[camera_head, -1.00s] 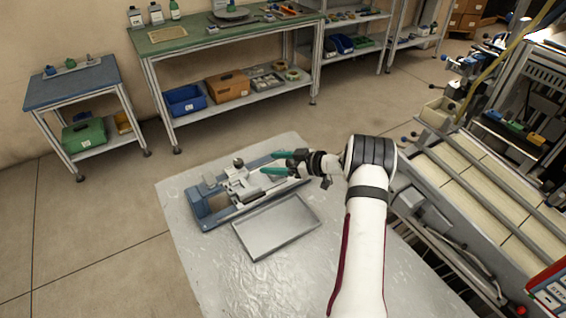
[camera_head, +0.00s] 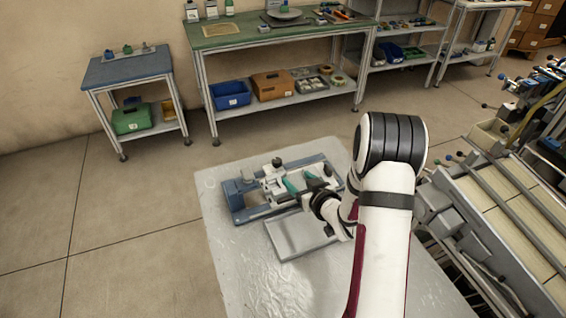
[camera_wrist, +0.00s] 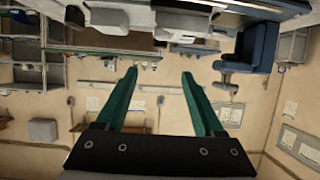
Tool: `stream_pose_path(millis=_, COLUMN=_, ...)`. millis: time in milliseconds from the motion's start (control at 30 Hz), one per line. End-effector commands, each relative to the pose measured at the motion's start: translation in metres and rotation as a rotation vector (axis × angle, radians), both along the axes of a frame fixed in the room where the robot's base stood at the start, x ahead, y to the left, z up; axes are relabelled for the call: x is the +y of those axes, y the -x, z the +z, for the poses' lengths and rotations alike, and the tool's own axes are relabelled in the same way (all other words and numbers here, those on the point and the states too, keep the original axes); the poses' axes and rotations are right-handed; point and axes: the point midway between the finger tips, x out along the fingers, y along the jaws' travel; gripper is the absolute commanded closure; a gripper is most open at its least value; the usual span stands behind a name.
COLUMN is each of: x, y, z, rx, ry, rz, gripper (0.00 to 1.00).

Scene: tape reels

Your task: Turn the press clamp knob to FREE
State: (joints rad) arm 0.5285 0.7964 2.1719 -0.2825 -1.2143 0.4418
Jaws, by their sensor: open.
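The press (camera_head: 250,211) is a blue-grey and pale metal fixture on the table. A dark round knob (camera_head: 277,162) stands up at its far side; I cannot read any FREE mark or tell how the knob is turned. My gripper (camera_head: 292,183) has green fingers, spread apart and empty, at the near right part of the press, nearer to me than the knob. In the wrist view my gripper (camera_wrist: 160,75) is open with nothing between the fingers. Part of a blue block (camera_wrist: 258,45) and pale metal parts show at the top there. The knob is not clear in that view.
A flat grey tray (camera_head: 290,246) lies in front of the press, partly hidden by my arm. The pale table (camera_head: 245,275) is bare at the front left. A conveyor-like machine (camera_head: 505,215) stands to the right. Benches and shelves are far behind.

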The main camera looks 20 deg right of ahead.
Motion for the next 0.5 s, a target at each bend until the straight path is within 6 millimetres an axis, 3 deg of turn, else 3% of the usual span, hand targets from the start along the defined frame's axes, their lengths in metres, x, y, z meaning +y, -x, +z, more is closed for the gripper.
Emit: stream_pose_path(millis=500, x=0.005, y=-0.118, z=-0.050, rx=-0.001, ry=0.000, rz=0.000, gripper=0.30)
